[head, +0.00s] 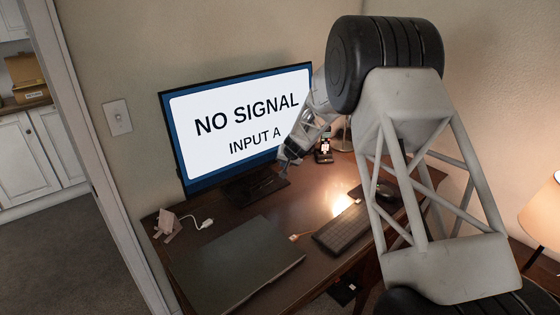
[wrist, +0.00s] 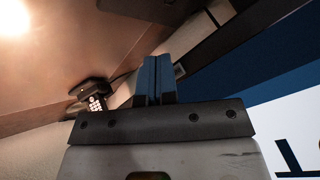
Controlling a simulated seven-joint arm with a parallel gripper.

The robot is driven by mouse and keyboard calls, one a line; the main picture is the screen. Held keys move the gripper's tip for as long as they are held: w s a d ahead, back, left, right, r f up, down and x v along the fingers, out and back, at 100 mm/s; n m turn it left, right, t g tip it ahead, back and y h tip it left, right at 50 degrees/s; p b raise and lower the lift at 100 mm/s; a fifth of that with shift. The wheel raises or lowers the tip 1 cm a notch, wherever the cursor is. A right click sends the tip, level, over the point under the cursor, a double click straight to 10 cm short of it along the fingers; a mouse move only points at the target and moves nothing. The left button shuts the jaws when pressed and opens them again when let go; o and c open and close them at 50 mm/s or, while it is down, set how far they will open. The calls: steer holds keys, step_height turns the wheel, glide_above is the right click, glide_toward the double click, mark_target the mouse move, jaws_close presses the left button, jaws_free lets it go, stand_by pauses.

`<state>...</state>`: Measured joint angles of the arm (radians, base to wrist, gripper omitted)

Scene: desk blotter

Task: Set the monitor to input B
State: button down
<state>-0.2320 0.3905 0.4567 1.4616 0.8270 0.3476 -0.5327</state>
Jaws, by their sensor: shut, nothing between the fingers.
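The monitor (head: 240,115) stands upright at the back of the desk. Its screen reads "NO SIGNAL" and "INPUT A" on a white panel with a blue border. My gripper (head: 283,166) is at the monitor's lower right, near its bottom edge and stand. In the wrist view, the blue fingers of my gripper (wrist: 157,62) are together with nothing between them. The monitor's screen (wrist: 290,100) fills the right side there, with its dark bezel running diagonally beside the fingers. I cannot tell whether the fingertips touch the monitor. No input button can be made out clearly.
A closed dark laptop (head: 235,262) lies at the desk's front left, with a white plug (head: 207,223) beside it. A keyboard (head: 342,228) and a mouse (head: 386,192) lie to the right. A small keypad device (head: 324,151) stands behind; it also shows in the wrist view (wrist: 96,101).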

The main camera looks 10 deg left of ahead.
steer(key=shift+w+a, duration=0.25)
steer(key=shift+w, duration=0.05)
stand_by(0.6)
steer(key=shift+s+d, duration=0.1)
stand_by(0.3)
steer(key=shift+s+d+r, duration=0.1)
steer(key=shift+s+d, duration=0.35)
stand_by(0.4)
steer(key=shift+s+d+r, duration=0.2)
steer(key=shift+s+d, duration=0.7)
steer(key=shift+s+d+r, duration=0.15)
steer(key=shift+s+d, duration=0.7)
steer(key=shift+s, duration=0.05)
